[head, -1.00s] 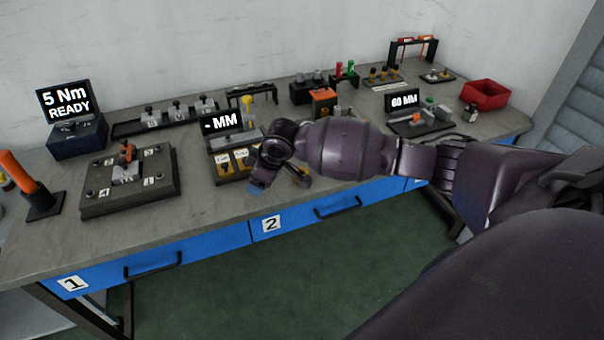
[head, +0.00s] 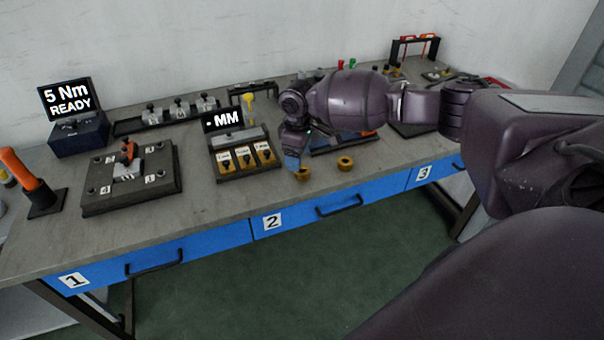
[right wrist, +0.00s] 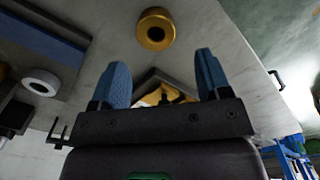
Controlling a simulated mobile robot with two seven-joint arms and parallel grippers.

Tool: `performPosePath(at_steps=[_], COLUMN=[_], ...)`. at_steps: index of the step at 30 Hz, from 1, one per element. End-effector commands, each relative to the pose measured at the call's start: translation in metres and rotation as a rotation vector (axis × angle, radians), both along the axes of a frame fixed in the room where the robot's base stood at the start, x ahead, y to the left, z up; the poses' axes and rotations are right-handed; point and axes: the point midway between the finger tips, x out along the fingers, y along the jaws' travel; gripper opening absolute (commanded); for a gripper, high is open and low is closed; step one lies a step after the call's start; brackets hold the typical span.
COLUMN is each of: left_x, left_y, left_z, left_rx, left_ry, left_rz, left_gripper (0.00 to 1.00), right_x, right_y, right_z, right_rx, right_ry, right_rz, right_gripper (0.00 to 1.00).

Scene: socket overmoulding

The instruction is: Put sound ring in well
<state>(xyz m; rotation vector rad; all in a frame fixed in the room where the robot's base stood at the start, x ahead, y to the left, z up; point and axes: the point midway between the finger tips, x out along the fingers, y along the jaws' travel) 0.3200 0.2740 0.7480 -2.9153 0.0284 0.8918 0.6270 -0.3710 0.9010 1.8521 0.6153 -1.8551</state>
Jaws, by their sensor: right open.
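Two brass-coloured rings lie on the bench in the head view. One ring (head: 302,174) is just beside my right gripper's tips, and the other ring (head: 345,163) lies to its right. I cannot tell which is the sound one. My right gripper (head: 291,163) has blue fingers and points down. In the right wrist view, the gripper (right wrist: 161,62) is open, with one brass ring (right wrist: 155,28) beyond the fingertips and not held. A dark tray (head: 228,178) with three labelled yellow fronts stands left of the gripper; its labels are too small to read.
A clamp plate (head: 104,203) is at left. My arm partly hides a blue-edged fixture (head: 340,143). A pale ring (right wrist: 40,82) shows at left in the right wrist view. The bench front is mostly clear.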

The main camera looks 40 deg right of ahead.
Motion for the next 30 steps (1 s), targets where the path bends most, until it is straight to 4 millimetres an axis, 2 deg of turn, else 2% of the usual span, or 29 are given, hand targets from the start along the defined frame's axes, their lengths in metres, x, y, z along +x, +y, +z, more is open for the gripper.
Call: performPosePath(at_steps=[5, 12, 21, 30], left_x=[0.002, -0.002, -0.001, -0.001], left_y=[-0.001, 0.000, -0.001, 0.000], left_z=[-0.002, -0.010, -0.007, -0.007], left_rx=[0.000, -0.001, 0.000, 0.002], left_ry=[-0.002, 0.013, 0.007, 0.007], left_rz=[-0.002, -0.001, -0.002, -0.003], left_gripper=[0.43, 0.43, 0.43, 0.43], right_x=[-0.001, -0.003, -0.002, -0.002], right_y=[-0.003, -0.006, -0.006, -0.006], right_z=[-0.014, -0.047, -0.050, -0.050], right_rx=[0.000, 0.000, 0.001, 0.001], right_ry=[0.002, 0.004, -0.001, -0.001], right_rz=[0.000, 0.000, -0.001, 0.000], right_gripper=[0.70, 0.70, 0.70, 0.24])
